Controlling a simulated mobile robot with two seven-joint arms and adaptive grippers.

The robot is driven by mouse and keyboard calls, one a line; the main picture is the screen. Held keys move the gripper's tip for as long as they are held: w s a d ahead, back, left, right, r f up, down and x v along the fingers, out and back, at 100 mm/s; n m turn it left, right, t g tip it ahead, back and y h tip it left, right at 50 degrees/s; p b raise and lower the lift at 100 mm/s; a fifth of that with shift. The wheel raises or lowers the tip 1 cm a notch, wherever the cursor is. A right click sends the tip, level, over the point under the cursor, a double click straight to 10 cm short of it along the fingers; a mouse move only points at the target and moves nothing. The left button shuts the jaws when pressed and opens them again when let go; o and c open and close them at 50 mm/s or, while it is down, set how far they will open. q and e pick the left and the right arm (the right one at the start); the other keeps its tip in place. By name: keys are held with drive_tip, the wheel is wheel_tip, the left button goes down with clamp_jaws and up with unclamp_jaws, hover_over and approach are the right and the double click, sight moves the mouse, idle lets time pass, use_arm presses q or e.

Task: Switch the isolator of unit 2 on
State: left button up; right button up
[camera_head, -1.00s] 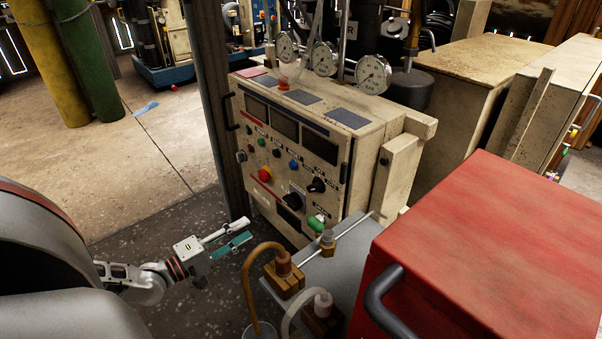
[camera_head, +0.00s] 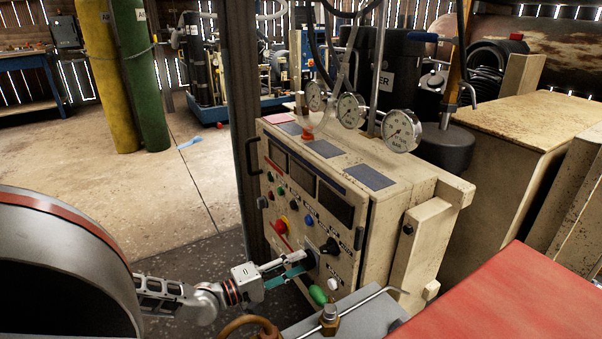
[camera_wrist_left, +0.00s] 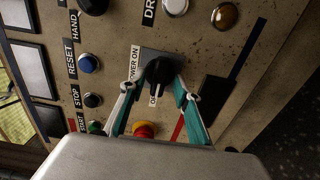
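The beige control panel (camera_head: 310,215) stands in the middle of the head view, with rows of buttons and knobs. In the left wrist view a black rotary knob (camera_wrist_left: 159,72) sits on a grey plate, beside a "POWER ON" label and a partly hidden label below. Its white mark points down in that picture. My left gripper (camera_head: 303,264) is at the panel's lower front. In the left wrist view its teal-and-white fingers (camera_wrist_left: 157,78) are apart, one on each side of the knob; firm contact cannot be made out. A unit number is not legible. My right gripper is not in view.
A red-and-yellow mushroom button (camera_wrist_left: 144,129) and a blue button (camera_wrist_left: 88,64) are close to the fingers. Another black knob (camera_head: 330,246) is just above the gripper. A green lamp (camera_head: 318,294) and a red cabinet (camera_head: 500,300) lie to the right. Open floor (camera_head: 170,215) lies left.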

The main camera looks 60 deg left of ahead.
use_arm(q)
drive_tip(key=shift+w, duration=0.45)
clamp_jaws()
